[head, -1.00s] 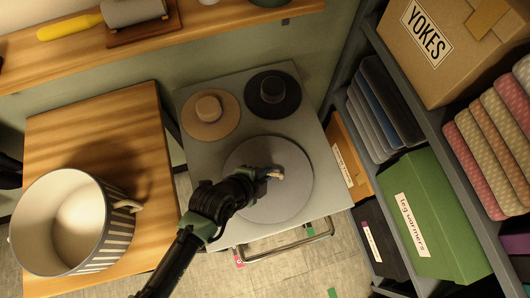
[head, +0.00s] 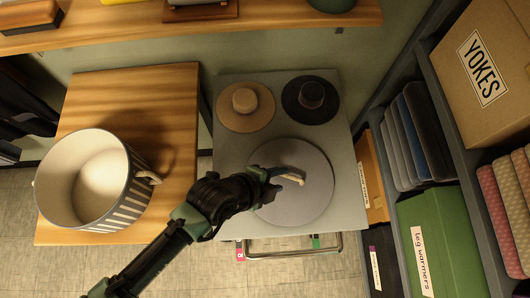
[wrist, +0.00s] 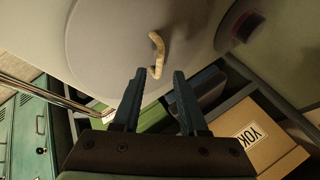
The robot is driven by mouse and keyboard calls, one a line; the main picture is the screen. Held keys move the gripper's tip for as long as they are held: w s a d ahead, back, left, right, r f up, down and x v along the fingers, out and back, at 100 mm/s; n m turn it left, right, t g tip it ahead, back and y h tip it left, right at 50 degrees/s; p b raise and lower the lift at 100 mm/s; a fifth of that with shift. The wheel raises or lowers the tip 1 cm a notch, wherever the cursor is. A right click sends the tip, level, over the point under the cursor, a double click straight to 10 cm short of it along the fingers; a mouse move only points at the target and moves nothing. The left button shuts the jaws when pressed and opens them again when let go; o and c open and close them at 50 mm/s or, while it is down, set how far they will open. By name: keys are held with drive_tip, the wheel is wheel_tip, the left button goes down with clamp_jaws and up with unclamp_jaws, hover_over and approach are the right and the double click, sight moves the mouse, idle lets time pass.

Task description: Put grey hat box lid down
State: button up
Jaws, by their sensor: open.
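The grey hat box lid (head: 310,205) is a flat round disc with a curved tan handle (head: 294,179). It lies flat on the front part of a grey cart top (head: 235,200). The lid (wrist: 105,40) and its handle (wrist: 157,55) also show in the wrist view. My gripper (head: 276,174) is over the lid, just left of the handle in the head view. In the wrist view the two fingers (wrist: 160,72) are apart with nothing between their tips, and the handle lies just beyond them. A striped round box (head: 90,185), open at the top, stands on the wooden table at left.
A tan hat (head: 245,104) and a dark hat (head: 311,98) lie behind the lid on the cart. The wooden table (head: 140,95) has bare wood behind the striped box. A shelf with a green box (head: 440,245) and a YOKES carton (head: 485,70) stands close on the right.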

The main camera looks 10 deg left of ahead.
drive_tip(key=v, duration=0.7)
drive_tip(key=w+d+r+n+t+h, duration=0.2)
drive_tip(key=w+d+r+n+t, duration=0.25)
drive_tip(key=d, duration=0.65)
drive_tip(key=w+d+r+n+t, duration=0.25)
drive_tip(key=w+r, duration=0.25)
drive_tip(key=r, duration=0.3)
drive_tip(key=w+d+r+n+t, duration=0.1)
drive_tip(key=w+r+n+t, duration=0.2)
drive_tip(key=r, duration=0.5)
drive_tip(key=w+a+r+n+t+y, duration=0.1)
drive_tip(key=w+a+r+n+t, duration=0.15)
drive_tip(key=r, duration=0.75)
drive_tip(key=w+a+r+n+t+y, duration=0.1)
drive_tip(key=w+r+n+t, duration=0.15)
drive_tip(key=r, duration=0.75)
drive_tip(key=s+a+r+n+t+y, duration=0.2)
drive_tip(key=s+a+r+t, duration=0.1)
drive_tip(key=r, duration=0.7)
drive_tip(key=s+a+r+n+t+y, duration=0.2)
drive_tip(key=s+r, duration=0.3)
drive_tip(key=r, duration=0.6)
drive_tip(key=shift+a+r+n+t+y, duration=0.15)
drive_tip(key=shift+a+n+t+y, duration=0.35)
drive_tip(key=shift+t, duration=0.4)
